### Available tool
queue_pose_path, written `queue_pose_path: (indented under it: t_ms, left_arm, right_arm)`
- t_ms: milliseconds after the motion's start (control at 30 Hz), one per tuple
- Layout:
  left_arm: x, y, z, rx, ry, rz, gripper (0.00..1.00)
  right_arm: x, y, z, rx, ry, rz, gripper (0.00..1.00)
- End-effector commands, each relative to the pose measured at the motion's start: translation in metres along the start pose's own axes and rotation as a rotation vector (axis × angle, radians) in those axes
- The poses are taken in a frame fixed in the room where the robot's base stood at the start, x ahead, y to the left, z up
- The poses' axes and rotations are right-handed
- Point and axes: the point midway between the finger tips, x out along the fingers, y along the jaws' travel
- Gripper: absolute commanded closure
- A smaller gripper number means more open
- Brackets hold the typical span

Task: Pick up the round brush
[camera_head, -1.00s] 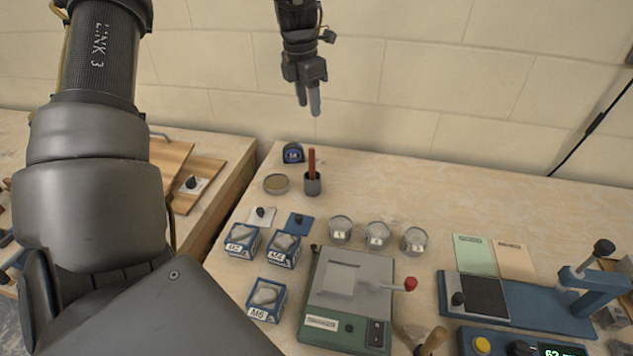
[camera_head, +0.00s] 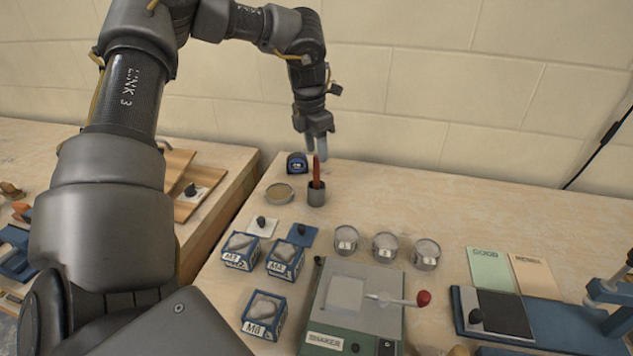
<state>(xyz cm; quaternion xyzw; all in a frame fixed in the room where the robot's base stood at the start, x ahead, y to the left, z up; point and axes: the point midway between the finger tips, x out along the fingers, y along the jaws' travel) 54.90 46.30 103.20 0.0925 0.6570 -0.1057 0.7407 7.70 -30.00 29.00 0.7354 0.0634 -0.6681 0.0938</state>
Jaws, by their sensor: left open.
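A red-brown handle (camera_head: 316,172) stands upright in a small grey cup (camera_head: 316,196) near the back edge of the bench. It looks like the round brush; its lower end is hidden in the cup. My left gripper (camera_head: 316,155) points down just above and behind the handle, with its fingertips close to the handle's top. It is open and holds nothing. I cannot tell whether a finger touches the handle. My right gripper is out of view.
A blue tape measure (camera_head: 297,164) and a round tin (camera_head: 279,193) sit left of the cup. Blue part boxes (camera_head: 241,251), clear jars (camera_head: 346,240) and a shaker machine (camera_head: 355,300) stand in front. The bench right of the cup is clear.

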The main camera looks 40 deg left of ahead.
Motion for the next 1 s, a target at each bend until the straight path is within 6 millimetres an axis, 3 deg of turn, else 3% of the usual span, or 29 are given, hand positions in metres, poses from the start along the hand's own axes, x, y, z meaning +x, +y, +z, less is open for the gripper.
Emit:
queue_pose_path:
  t_ms: [167,500,800,1000]
  left_arm:
    - [0.004,0.0,0.0,0.0,0.001,-0.001,0.57]
    - [0.048,0.002,-0.002,-0.001,0.003,-0.001,0.57]
    - [0.053,0.003,-0.002,-0.001,-0.001,0.001,0.57]
    - [0.053,0.003,-0.002,0.0,0.0,0.001,0.84]
  right_arm:
    - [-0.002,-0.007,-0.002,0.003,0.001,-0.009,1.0]
    - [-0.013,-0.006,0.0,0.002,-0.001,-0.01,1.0]
    - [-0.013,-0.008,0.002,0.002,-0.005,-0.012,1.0]
    - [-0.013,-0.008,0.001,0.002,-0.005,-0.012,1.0]
